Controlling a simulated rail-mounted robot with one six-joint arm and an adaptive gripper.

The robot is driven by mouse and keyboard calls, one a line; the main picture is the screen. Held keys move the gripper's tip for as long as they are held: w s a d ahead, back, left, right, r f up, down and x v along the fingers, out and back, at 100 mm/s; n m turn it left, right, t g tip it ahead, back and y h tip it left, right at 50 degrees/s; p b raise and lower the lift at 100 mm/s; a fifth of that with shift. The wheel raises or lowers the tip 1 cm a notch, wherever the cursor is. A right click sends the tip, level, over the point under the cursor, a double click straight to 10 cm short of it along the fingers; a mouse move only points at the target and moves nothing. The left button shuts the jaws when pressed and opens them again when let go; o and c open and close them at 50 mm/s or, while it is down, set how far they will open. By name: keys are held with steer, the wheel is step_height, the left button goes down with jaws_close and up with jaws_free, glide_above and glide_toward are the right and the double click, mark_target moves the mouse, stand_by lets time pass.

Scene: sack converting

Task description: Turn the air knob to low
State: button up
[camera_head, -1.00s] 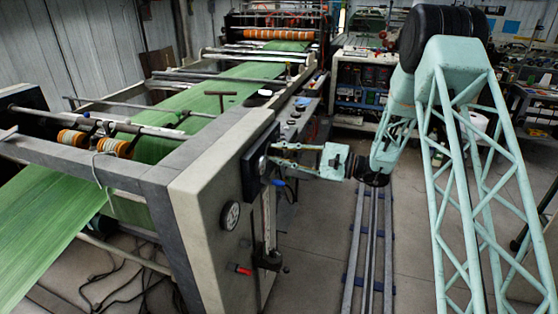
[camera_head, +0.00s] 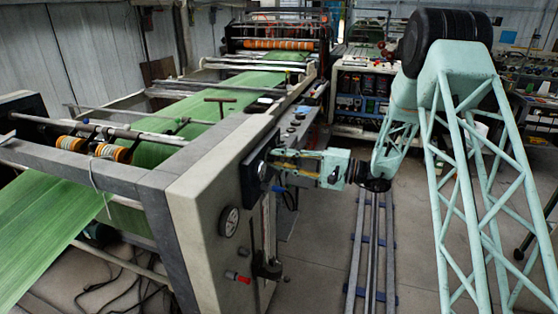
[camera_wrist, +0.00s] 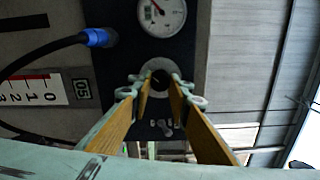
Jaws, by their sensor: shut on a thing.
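The air knob (camera_wrist: 162,77) is a dark round knob on a pale round base, set in a dark panel below a white gauge (camera_wrist: 163,14) in the wrist view. My gripper (camera_wrist: 158,90) has its two fingers on either side of the knob and is shut on it. In the head view my gripper (camera_head: 274,158) reaches left to the dark panel (camera_head: 254,172) on the machine's end. The fingers hide part of the knob, and I cannot read its setting.
A numbered scale label (camera_wrist: 38,91) is at the left. The grey machine frame (camera_head: 205,205) carries a green web (camera_head: 60,215), another dial (camera_head: 229,221) and a red-tipped part (camera_head: 238,278). Floor rails (camera_head: 372,250) run alongside.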

stand_by(0.3)
steer(key=o, duration=0.9)
steer(key=shift+c, duration=0.2)
steer(key=v, duration=1.2)
